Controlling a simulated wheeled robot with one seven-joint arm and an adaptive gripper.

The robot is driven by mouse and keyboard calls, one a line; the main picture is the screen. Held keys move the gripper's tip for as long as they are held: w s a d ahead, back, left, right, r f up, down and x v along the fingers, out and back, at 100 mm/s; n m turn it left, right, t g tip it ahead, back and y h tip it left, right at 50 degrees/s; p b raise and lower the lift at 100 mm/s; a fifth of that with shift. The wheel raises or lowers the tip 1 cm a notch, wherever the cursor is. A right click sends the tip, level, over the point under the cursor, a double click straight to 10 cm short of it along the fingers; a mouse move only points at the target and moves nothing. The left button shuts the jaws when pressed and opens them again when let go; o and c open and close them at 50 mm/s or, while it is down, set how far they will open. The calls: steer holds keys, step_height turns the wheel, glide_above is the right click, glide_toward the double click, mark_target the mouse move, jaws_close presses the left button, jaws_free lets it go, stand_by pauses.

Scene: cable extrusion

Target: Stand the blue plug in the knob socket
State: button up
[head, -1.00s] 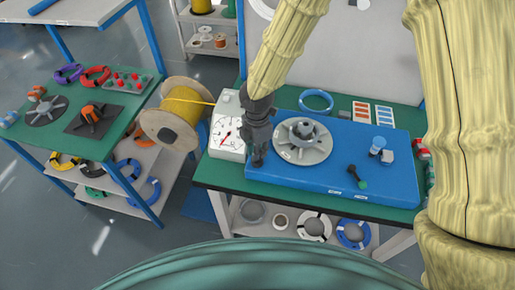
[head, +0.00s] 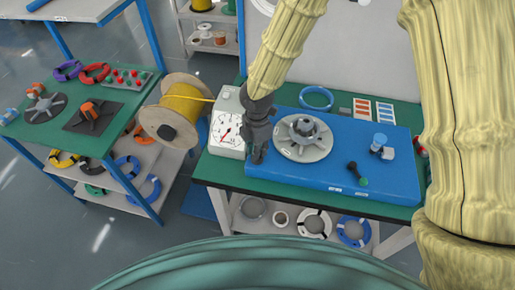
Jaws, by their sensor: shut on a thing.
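My gripper (head: 257,153) is dark grey and points down at the left end of the blue board (head: 325,177). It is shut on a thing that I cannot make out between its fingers. A light blue cylinder (head: 380,141), which looks like the blue plug, is at the right of the board, by a small pale block (head: 388,153). My gripper is well to the left of it. A black part with a green end (head: 358,174) lies at the board's front right. I cannot tell which part is the knob socket.
A grey spoked wheel (head: 304,138) is on the board, just right of my gripper. A white dial gauge (head: 228,130) stands to the left. A blue ring (head: 316,97) and coloured cards (head: 373,112) lie behind on the green table (head: 238,173).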

steer(key=shift+f, duration=0.4)
stand_by(0.3)
steer(key=o, duration=0.9)
steer(key=shift+c, duration=0.2)
step_height(320, 180, up, 8)
steer(key=p, duration=0.7)
